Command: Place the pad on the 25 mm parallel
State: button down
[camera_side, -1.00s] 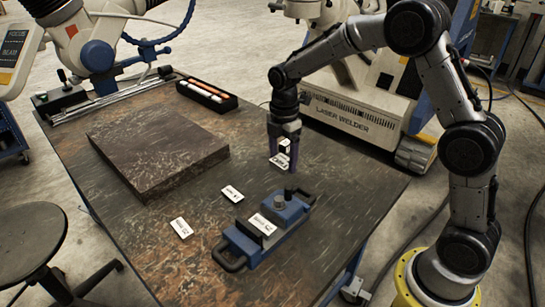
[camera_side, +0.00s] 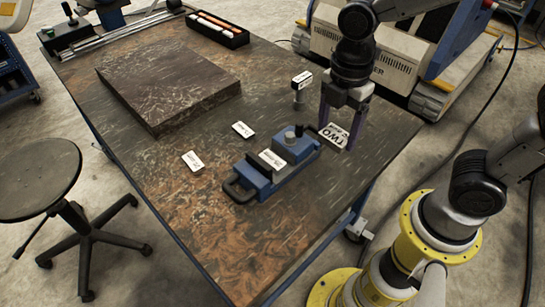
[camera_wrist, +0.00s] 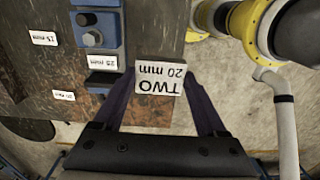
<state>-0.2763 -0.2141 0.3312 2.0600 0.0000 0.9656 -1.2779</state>
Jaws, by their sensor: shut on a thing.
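My gripper (camera_side: 336,134) is shut on a white-topped plate marked "TWO 20 mm" (camera_side: 338,134), to the right of the blue fixture. In the wrist view the plate (camera_wrist: 158,77) sits between the dark purple fingers, its text upside down. I cannot tell whether this plate is the pad. A white label reading "25 mm" (camera_wrist: 103,62) lies on the blue fixture (camera_wrist: 107,23), and it also shows in the side view (camera_side: 271,159). The fixture (camera_side: 262,179) has a grey knob and a dark knob. The parallel itself is hard to make out.
Loose white labels lie on the table (camera_side: 243,130) (camera_side: 192,161), one reading "15 mm" (camera_wrist: 43,38). A thick dark slab (camera_side: 168,82) lies at the left. The table's right edge is close.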

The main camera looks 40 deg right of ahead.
jog(key=shift+w+a+r, duration=0.1)
jog(key=shift+w+a, duration=0.2)
jog(key=w+a+f, duration=0.2)
jog(key=w+f, duration=0.2)
jog(key=w, duration=0.4)
send_over(272, 159)
jog(key=s, duration=0.1)
jog(key=f, duration=0.4)
jog(key=shift+d+f, duration=0.2)
jog(key=shift+f, duration=0.05)
jog(key=shift+w+a+f, duration=0.15)
jog(key=shift+w+f, duration=0.35)
jog(key=shift+f, duration=1.65)
jog(key=shift+f, duration=0.1)
grip_release()
jog(key=shift+f, duration=0.1)
